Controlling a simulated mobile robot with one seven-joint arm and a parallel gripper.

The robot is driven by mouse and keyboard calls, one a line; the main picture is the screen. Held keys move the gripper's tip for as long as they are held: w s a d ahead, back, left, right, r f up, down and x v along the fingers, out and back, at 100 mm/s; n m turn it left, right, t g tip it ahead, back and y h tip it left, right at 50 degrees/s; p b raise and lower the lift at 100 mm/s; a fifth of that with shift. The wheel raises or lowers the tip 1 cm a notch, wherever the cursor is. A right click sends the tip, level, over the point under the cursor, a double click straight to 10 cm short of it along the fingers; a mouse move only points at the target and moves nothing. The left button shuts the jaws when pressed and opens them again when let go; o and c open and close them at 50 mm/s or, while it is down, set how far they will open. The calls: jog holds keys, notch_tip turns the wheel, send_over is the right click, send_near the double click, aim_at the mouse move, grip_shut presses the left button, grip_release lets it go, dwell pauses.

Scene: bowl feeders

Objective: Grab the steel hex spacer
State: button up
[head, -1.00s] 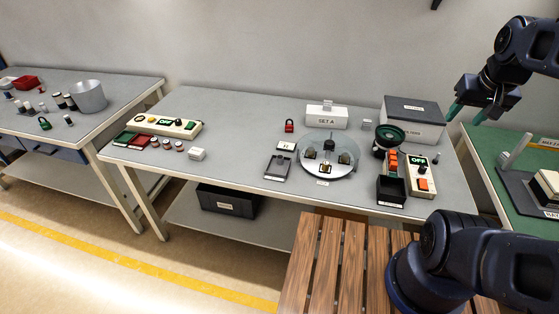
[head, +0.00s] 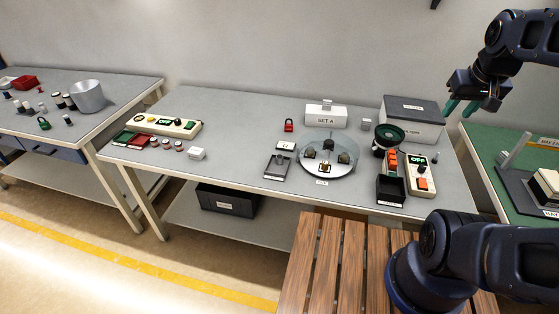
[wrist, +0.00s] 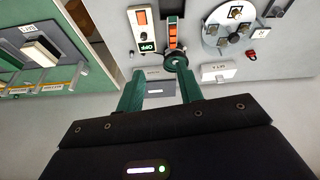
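I cannot say for sure which piece is the steel hex spacer. A small grey metal piece (head: 366,124) stands on the middle table behind the dark green bowl. Another small grey piece (head: 435,158) is near the right edge, beside the OFF control box. Both are too small to tell their shape. My gripper (head: 462,107) is raised at the upper right, above the gap between the middle table and the green table. Its green fingers are apart with nothing between them. In the wrist view the open gripper (wrist: 160,88) points toward the dark bowl.
The dark green bowl (head: 390,134) and OFF control box (head: 424,178) stand at the table's right. A grey lidded box (head: 412,119) is behind. The green table (head: 490,150) is at right.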

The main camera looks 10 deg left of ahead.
jog(key=w+a+f+n+g, duration=0.1)
jog(key=w+a+f+n, duration=0.1)
jog(key=w+a+n, duration=0.8)
jog(key=n+g, duration=0.3)
jog(key=n, duration=2.1)
send_over(280, 156)
notch_tip(280, 156, down, 27)
notch_tip(280, 156, down, 10)
jog(key=shift+s+r, duration=0.1)
jog(key=shift+s, duration=0.05)
grip_shut()
jog(key=shift+r, duration=0.1)
